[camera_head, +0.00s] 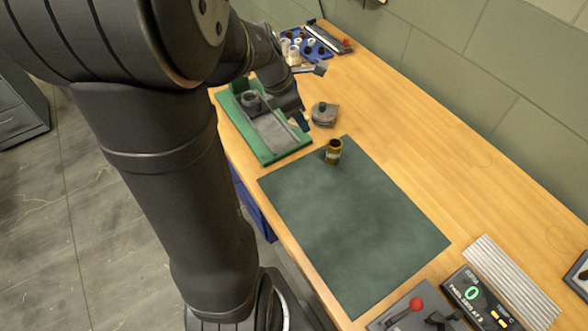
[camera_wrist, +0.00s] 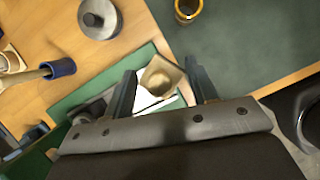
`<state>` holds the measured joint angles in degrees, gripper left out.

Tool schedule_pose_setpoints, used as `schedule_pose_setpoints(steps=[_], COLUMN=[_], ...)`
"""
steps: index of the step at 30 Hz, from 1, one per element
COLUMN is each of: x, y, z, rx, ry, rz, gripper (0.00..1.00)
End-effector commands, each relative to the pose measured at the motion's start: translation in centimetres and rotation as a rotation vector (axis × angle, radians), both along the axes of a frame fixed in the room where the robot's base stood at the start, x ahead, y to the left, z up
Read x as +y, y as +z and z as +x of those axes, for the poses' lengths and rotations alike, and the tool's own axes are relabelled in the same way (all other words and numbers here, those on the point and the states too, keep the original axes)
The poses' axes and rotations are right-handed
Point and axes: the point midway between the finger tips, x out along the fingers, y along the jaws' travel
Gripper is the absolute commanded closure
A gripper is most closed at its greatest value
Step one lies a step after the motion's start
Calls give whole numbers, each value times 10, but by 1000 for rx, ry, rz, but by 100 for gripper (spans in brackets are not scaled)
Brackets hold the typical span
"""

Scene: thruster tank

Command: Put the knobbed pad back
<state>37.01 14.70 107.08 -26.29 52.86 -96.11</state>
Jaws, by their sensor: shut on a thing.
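A tan, squarish pad with a rounded knob (camera_wrist: 162,80), which I take to be the knobbed pad, sits between my gripper's fingers (camera_wrist: 161,88) in the wrist view. My gripper is shut on it. In the head view my gripper (camera_head: 299,121) is over the right edge of the green tray (camera_head: 270,158), and the pad is hidden there. The tray holds a grey plate (camera_head: 274,134) and a dark round part (camera_head: 251,98). The wrist view shows the tray's green surface (camera_wrist: 140,62) beneath the pad. Whether the pad touches anything below cannot be told.
A grey disc with a dark knob (camera_head: 324,115) stands on the bench right of the tray. An amber jar (camera_head: 333,152) stands on the dark green mat (camera_head: 355,225), otherwise clear. A blue-ended tool (camera_wrist: 58,68) and a blue rack (camera_head: 318,48) are behind. A red-knobbed control (camera_head: 415,304) is in front.

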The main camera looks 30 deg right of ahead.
Motion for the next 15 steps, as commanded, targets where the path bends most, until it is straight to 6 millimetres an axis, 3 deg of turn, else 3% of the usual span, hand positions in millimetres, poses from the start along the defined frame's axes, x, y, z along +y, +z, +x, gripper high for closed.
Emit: schedule_pose_setpoints(steps=[1, 6, 10, 15], x=[-3, 4, 14, 24], y=[3, 5, 4, 2], z=[-29, -110, -152, -180], rx=[-2, 1, 0, 3], ry=[-71, -285, -406, -492], rz=[-2, -2, -4, -5], gripper=[69, 69, 69, 69])
